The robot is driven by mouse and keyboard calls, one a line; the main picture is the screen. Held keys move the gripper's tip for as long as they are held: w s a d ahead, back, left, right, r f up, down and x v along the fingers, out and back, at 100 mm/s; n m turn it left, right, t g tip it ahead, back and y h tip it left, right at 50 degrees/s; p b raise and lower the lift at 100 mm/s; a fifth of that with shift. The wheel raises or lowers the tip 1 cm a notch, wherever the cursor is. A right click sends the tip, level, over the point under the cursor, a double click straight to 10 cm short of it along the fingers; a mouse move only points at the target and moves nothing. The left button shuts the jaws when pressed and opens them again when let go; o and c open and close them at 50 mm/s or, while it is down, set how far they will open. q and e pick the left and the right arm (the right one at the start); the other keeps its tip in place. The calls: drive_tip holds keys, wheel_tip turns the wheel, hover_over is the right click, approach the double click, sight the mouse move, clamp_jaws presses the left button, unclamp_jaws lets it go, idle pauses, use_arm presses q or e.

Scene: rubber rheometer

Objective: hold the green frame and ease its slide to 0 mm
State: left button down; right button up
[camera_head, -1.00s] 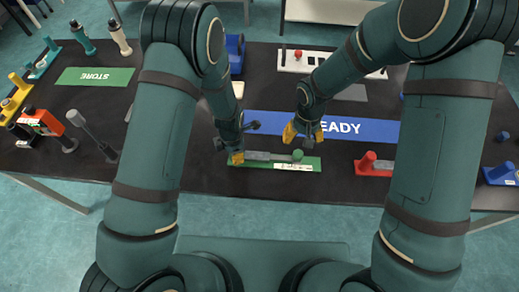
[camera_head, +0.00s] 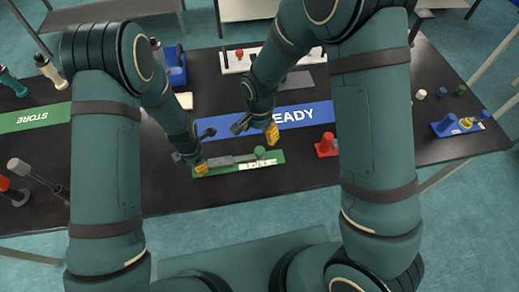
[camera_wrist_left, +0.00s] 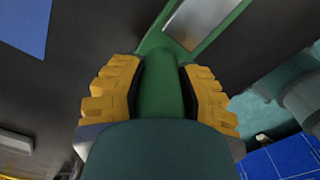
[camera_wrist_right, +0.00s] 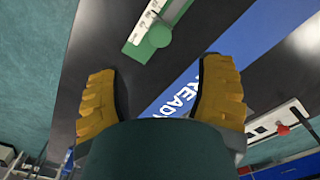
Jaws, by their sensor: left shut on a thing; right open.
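The green frame (camera_head: 279,156) lies on the black table, in the middle of the head view. A grey slide (camera_head: 230,160) runs along it, with a green knob (camera_head: 259,153) near its right end and a white scale label (camera_head: 258,165) whose reading is too small to tell. My left gripper (camera_head: 201,168) is shut at the frame's left end; the left wrist view shows its fingers around a green handle (camera_wrist_left: 161,85). My right gripper (camera_head: 272,134) is open and empty, above and slightly right of the knob; the right wrist view shows the knob (camera_wrist_right: 159,36) ahead, apart from the fingers.
A blue READY mat (camera_head: 300,117) lies just behind the frame. A red piece (camera_head: 326,147) stands to its right, and a blue fixture (camera_head: 458,125) farther right. A green STORE mat (camera_head: 35,117) is at the left. A white board (camera_head: 262,58) is at the back.

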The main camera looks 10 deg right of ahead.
sight(259, 150)
wheel_tip(259, 150, down, 11)
drive_tip(key=shift+r, duration=0.15)
idle(0.4)
